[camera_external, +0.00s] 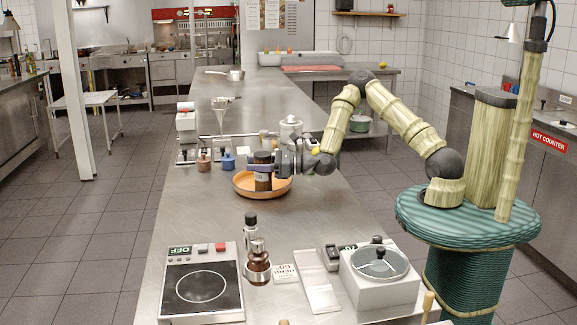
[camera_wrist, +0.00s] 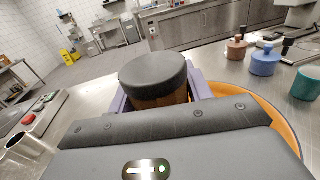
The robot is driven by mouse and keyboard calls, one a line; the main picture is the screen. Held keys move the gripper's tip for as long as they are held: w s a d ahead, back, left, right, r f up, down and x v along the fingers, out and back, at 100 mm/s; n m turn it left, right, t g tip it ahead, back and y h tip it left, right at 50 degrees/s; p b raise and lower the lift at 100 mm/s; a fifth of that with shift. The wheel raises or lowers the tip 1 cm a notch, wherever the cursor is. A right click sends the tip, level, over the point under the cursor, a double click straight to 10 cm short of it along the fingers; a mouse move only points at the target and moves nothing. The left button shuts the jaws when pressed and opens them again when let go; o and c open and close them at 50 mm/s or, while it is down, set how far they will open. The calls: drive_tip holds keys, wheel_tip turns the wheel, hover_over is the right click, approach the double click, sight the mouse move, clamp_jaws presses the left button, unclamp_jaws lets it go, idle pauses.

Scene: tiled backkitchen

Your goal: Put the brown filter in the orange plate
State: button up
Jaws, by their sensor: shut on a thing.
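The brown filter (camera_wrist: 155,78), a short cylinder with a black top and brown side, is between the purple fingers of my gripper (camera_wrist: 160,88). In the external view the filter (camera_external: 263,182) is upright at the orange plate (camera_external: 283,188), within its outline. My gripper (camera_external: 262,168) is shut on it, reaching in from the right. Whether the filter's base touches the plate cannot be told. In the wrist view the plate (camera_wrist: 278,122) shows as an orange rim to the right of the filter, partly hidden by my gripper.
A brown-pink pot (camera_external: 204,161) and a blue pot (camera_external: 228,161) stand behind the plate. A hotplate (camera_external: 202,287), dark bottle (camera_external: 258,265) and lidded pan unit (camera_external: 380,275) stand at the counter's front. The counter (camera_external: 190,215) left of the plate is clear.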

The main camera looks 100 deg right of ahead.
drive_tip(key=shift+f, duration=0.15)
drive_tip(key=o, duration=1)
drive_tip(key=shift+o, duration=0.2)
drive_tip(key=s+r+p, duration=0.1)
drive_tip(key=s+p, duration=0.3)
drive_tip(key=s, duration=0.3)
drive_tip(key=shift+s+a, duration=0.15)
drive_tip(key=shift+a, duration=0.15)
drive_tip(key=shift+r+p, duration=0.1)
drive_tip(key=shift+p, duration=0.9)
